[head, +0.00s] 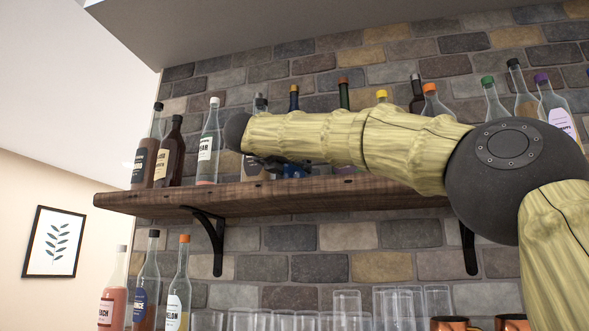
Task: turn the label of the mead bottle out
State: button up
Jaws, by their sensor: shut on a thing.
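No label that I can read says mead, so I cannot tell which bottle is the mead bottle. My gripper (282,162) is at the wooden shelf, below the end of my arm, and mostly hidden by it. It is shut on a bottle, but the grip itself is too small and covered to tell which. A dark-capped clear bottle (260,104) stands beside the gripper at its left, its middle behind my arm.
The wooden shelf (150,201) holds a close row of bottles. A white-capped bottle (209,142) and two dark bottles stand left of my gripper. Several bottles, including an orange-capped one (431,103), stand to the right, partly behind my arm. Glasses (346,303) and more bottles are below.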

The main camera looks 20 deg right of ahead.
jog(key=shift+f+n+t+y+b, duration=0.15)
jog(key=shift+n+t+y+b, duration=0.45)
jog(key=shift+n+t+y, duration=0.15)
jog(key=shift+d+n+t+y+b, duration=0.1)
jog(key=shift+n+t+y+b, duration=0.4)
jog(key=shift+n+t+y, duration=1.05)
jog(key=shift+n+y, duration=0.2)
jog(key=shift+y, duration=0.8)
jog(key=o, duration=0.9)
jog(key=shift+b+v, duration=2.7)
jog(key=shift+v, duration=3.35)
jog(key=shift+w, duration=0.1)
